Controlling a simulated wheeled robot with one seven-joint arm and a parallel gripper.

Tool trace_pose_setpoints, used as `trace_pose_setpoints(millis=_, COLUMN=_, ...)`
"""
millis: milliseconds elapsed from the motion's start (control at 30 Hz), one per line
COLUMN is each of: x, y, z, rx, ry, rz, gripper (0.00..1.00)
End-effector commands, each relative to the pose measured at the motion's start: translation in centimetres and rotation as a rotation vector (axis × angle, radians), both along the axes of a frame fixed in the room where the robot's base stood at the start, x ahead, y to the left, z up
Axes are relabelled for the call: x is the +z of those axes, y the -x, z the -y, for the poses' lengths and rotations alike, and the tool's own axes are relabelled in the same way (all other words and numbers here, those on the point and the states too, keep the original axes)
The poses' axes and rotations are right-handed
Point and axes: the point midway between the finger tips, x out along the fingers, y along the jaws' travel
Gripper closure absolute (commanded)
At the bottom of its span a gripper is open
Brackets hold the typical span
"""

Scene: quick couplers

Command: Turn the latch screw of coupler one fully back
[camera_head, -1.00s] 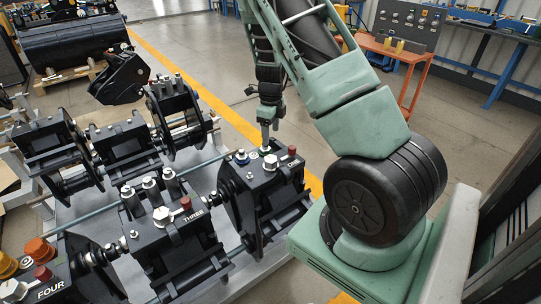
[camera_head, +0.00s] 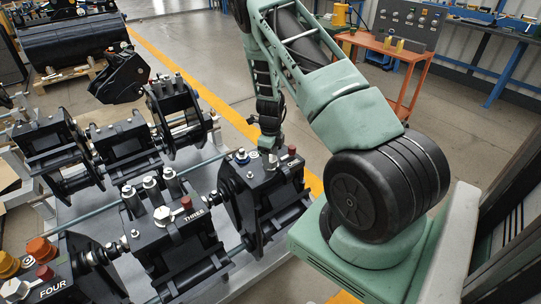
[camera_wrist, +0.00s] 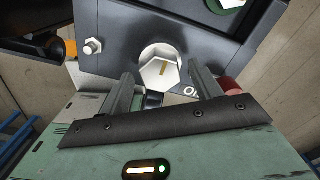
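Coupler one (camera_head: 262,212) is a black block on the rack, with part of its white label showing in the wrist view. Its latch screw (camera_wrist: 160,72) is a pale hexagonal head with a brass-coloured line mark, set in a round seat on top. In the wrist view, my gripper (camera_wrist: 162,80) is open, with one finger on either side of the hex head and visible gaps between. I cannot tell how far down the fingers reach.
Coupler three (camera_head: 175,240) and coupler four (camera_head: 88,279) are to the left. An orange cart (camera_head: 405,60) stands behind.

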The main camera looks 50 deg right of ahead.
Motion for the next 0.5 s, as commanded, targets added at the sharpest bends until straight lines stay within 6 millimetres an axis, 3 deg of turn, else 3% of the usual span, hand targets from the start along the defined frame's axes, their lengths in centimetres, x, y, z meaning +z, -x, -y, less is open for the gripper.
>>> trace_pose_setpoints(millis=33, x=0.02, y=0.0, z=0.01, rx=0.0, ry=0.0, rz=0.0, gripper=0.5)
trace_pose_setpoints(millis=133, x=0.02, y=0.0, z=0.0, rx=0.0, ry=0.0, rz=0.0, gripper=0.77)
trace_pose_setpoints(millis=167, x=0.03, y=0.0, z=0.0, rx=0.0, ry=0.0, rz=0.0, gripper=0.81)
trace_pose_setpoints(millis=500, x=0.02, y=-0.01, z=0.0, rx=0.036, ry=0.0, rz=0.0, gripper=0.8)
